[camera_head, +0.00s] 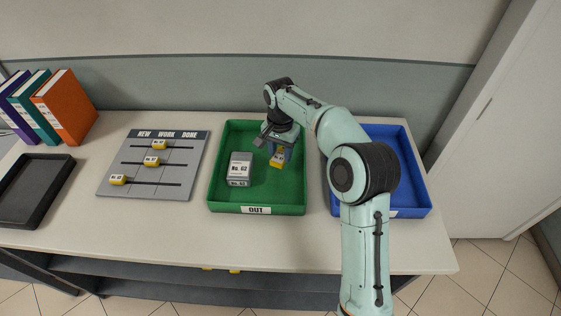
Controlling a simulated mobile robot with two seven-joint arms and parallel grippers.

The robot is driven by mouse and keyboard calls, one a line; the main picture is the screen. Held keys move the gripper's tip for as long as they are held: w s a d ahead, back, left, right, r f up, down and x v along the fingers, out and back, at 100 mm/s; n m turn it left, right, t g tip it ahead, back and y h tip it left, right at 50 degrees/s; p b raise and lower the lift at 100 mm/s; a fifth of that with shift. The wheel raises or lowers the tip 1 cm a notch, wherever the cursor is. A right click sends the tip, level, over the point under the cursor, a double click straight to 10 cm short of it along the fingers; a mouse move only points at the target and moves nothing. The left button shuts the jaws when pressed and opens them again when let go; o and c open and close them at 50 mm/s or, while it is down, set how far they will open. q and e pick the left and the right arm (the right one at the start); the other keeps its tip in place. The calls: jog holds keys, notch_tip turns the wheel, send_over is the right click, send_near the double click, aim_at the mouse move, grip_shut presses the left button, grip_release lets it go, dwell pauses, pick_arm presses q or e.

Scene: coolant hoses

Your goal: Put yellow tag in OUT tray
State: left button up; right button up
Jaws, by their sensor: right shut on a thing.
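The yellow tag (277,160) is in my right gripper (276,149), which is shut on it. The gripper points down inside the green OUT tray (257,207), in its right half. I cannot tell whether the tag touches the tray floor. A grey box marked No. 62 (239,169) sits in the same tray, to the left of the tag and apart from it. The gripper hides the upper part of the tag. My left gripper is not in view.
A blue tray (416,190) stands to the right, partly behind my right arm. A grey board (110,185) with several yellow tags on sliders lies to the left. A black tray (37,190) and upright binders (66,108) are at the far left.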

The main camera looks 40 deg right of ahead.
aim_at(281, 155)
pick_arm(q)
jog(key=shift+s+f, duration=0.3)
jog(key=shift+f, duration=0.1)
pick_arm(e)
jog(key=shift+f, duration=2)
jog(key=shift+f, duration=0.1)
jog(key=shift+f, duration=0.15)
jog(key=o, duration=1)
jog(key=shift+o, duration=0.2)
jog(key=shift+r, duration=0.2)
notch_tip(281, 155, up, 11)
jog(key=shift+w+r+p, duration=0.1)
jog(key=shift+r+p, duration=0.1)
jog(key=shift+p, duration=0.65)
jog(key=shift+r, duration=0.35)
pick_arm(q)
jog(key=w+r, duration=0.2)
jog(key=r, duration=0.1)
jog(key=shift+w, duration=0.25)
